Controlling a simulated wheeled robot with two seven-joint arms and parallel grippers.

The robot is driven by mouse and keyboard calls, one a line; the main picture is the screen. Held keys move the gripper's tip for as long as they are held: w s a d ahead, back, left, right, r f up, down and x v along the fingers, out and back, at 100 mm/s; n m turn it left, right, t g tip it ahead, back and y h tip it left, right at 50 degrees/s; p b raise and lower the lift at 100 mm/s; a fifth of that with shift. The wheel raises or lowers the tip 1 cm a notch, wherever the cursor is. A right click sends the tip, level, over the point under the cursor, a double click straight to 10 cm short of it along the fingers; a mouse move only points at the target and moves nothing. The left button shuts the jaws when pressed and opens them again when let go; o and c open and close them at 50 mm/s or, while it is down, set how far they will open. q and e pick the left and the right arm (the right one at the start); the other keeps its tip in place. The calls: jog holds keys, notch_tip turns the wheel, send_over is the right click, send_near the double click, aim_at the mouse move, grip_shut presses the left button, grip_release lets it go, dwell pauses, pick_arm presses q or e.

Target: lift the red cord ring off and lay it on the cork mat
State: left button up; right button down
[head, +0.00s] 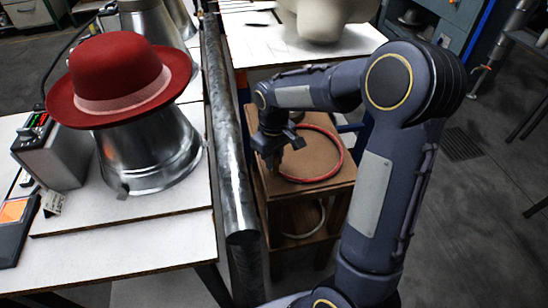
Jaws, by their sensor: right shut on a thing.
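The red cord ring (341,155) is over the brown cork mat (307,160) on top of a small wooden stand. It looks flat and level; I cannot tell whether it touches the mat all around. My right gripper (273,167) points down at the ring's left side and is shut on the ring. The gripper and wrist hide that part of the ring. The red hat (121,68) with a pink band sits on a metal form (150,150) at the left, clear of the ring. My left gripper is not in view.
A metal pipe rail (228,130) runs between the left worktable (130,245) and the wooden stand (300,215). A control box (60,155) stands beside the form. A pale hat shape (325,15) is on the back table. A pale ring (310,222) is on the stand's lower shelf.

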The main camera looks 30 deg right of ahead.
jog(key=c, duration=1.2)
grip_release()
jog(key=shift+r+p, duration=3.3)
jog(key=shift+r, duration=0.5)
